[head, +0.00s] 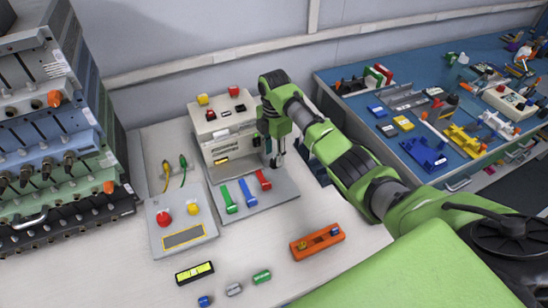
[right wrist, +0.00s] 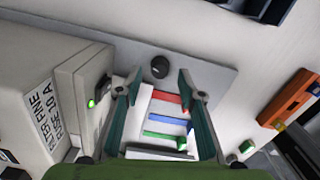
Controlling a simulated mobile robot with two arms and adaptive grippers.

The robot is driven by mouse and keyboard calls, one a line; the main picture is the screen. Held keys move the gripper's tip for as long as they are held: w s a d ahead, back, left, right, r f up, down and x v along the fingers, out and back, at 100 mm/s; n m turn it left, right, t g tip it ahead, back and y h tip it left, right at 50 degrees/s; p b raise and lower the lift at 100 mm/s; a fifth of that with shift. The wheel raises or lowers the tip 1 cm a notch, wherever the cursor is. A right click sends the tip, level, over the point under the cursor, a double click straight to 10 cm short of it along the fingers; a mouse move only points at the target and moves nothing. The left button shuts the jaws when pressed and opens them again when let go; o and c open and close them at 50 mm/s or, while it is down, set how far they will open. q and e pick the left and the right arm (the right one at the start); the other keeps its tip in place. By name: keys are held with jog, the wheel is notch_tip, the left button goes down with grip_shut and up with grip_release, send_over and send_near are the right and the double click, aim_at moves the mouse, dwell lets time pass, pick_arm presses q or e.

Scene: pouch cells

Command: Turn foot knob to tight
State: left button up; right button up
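A round black knob (right wrist: 160,67) with a small light mark stands on the grey base plate (right wrist: 215,72) of the machine, seen in the right wrist view. My right gripper (right wrist: 158,84) is open and empty, its two fingers spread on either side of the knob's line of sight; I cannot tell how far above the knob they are. In the head view my right gripper (head: 276,155) points down at the right side of the pale machine (head: 228,134), over the base plate (head: 277,199). The knob is hidden there. My left gripper is out of view.
Green, blue and red strips (head: 247,193) lie on the plate. A control box (head: 178,240) with red and yellow buttons stands to the left. An orange holder (head: 318,243), a level (head: 195,273) and small cylinders lie in front. A dark block (head: 316,168) stands right of the gripper.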

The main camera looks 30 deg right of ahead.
aim_at(274, 160)
jog(key=shift+f, duration=1.55)
jog(key=shift+c, duration=0.4)
grip_shut()
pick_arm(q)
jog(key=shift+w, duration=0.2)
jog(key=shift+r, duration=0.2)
